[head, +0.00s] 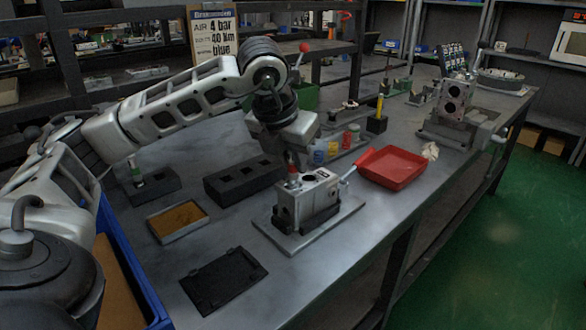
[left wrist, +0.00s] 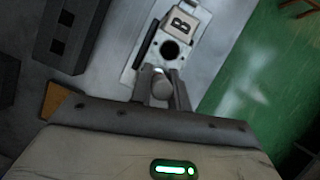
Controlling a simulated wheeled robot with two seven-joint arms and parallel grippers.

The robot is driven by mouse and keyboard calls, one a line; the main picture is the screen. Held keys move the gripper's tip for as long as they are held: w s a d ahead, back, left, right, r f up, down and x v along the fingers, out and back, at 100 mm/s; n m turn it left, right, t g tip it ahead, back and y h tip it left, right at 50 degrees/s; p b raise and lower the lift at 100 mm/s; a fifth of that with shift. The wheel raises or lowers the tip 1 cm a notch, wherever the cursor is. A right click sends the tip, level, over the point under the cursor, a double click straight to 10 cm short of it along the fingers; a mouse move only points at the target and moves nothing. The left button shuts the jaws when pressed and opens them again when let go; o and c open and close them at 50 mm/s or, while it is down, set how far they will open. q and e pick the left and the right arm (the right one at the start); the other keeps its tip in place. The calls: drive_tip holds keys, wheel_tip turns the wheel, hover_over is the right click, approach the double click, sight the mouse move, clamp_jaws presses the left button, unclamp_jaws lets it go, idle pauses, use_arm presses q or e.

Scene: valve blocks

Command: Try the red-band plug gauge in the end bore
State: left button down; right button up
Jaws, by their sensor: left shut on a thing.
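My left gripper (head: 291,160) hangs just above the near valve block (head: 303,199), pointing down. It is shut on the plug gauge, and a bit of red on the gauge (head: 292,170) shows below the fingers in the head view. In the left wrist view the gauge's grey rounded end (left wrist: 163,88) sits between the two fingers. The valve block (left wrist: 187,68) lies just past it, with a dark round bore (left wrist: 170,50) and a face marked B. The gauge appears beside the bore, apart from it; its lower tip is hidden. My right gripper is not in view.
The block stands on a grey plate (head: 272,233). Around it are a black holed rack (head: 245,182), a black holder with a green-banded gauge (head: 138,179), an orange-lined tray (head: 178,220), a black mat (head: 223,280) and a red bin (head: 391,167). Another valve block (head: 452,118) stands farther right.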

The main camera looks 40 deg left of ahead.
use_arm(q)
drive_tip(key=shift+r, duration=0.15)
drive_tip(key=shift+r+p, duration=2.9)
drive_tip(key=shift+r, duration=0.65)
drive_tip(key=shift+f, duration=0.1)
